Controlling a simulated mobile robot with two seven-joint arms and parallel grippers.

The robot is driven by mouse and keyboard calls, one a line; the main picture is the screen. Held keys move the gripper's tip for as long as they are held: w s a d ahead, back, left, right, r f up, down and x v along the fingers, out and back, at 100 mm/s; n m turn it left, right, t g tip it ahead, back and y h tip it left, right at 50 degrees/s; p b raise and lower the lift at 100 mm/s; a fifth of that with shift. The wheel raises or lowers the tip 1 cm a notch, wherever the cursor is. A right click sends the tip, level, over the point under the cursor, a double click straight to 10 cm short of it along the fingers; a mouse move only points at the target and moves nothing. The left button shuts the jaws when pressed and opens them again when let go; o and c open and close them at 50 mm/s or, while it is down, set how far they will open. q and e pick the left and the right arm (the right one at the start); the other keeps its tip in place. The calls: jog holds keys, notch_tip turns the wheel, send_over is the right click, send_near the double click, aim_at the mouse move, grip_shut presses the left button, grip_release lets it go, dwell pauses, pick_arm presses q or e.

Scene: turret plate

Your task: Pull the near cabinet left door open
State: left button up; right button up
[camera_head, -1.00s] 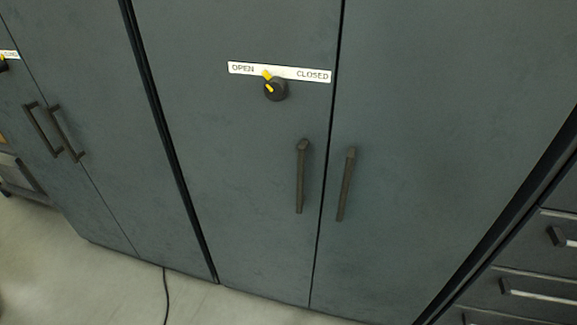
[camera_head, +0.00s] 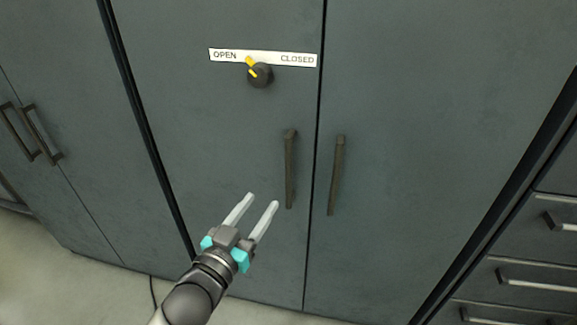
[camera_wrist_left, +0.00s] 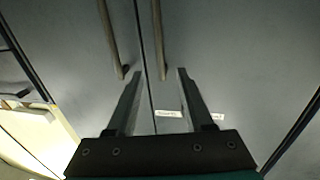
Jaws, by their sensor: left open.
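The near cabinet's left door (camera_head: 190,110) is dark grey and looks shut, level with the right door (camera_head: 420,130). Its upright bar handle (camera_head: 290,170) is beside the centre seam. My left gripper (camera_head: 263,200) is open and empty, lower left of that handle in the head view, with its fingers pointing up and right. The wrist view looks upside down; there the left door's handle (camera_wrist_left: 158,40) is beyond the fingertips, with a gap that I cannot judge. My right gripper is not in view.
A black knob (camera_head: 260,75) with a yellow pointer towards OPEN sits under a white label (camera_head: 230,56). The right door's handle (camera_head: 337,175) is close to the left one. Another cabinet stands at left, drawers (camera_head: 540,285) at right. A cable (camera_head: 153,290) lies on the floor.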

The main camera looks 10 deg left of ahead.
aim_at(287, 166)
pick_arm(q)
jog(key=b+x, duration=0.2)
jog(key=x, duration=1.1)
jog(key=shift+w+d, duration=0.1)
jog(key=shift+w, duration=0.15)
jog(key=shift+b+x, duration=0.3)
jog(key=shift+x, duration=0.5)
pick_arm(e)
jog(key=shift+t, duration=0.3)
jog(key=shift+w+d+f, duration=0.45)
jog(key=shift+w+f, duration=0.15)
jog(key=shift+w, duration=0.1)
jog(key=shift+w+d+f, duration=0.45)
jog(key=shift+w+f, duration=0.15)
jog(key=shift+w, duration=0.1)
pick_arm(q)
jog(key=shift+c, duration=0.2)
grip_shut()
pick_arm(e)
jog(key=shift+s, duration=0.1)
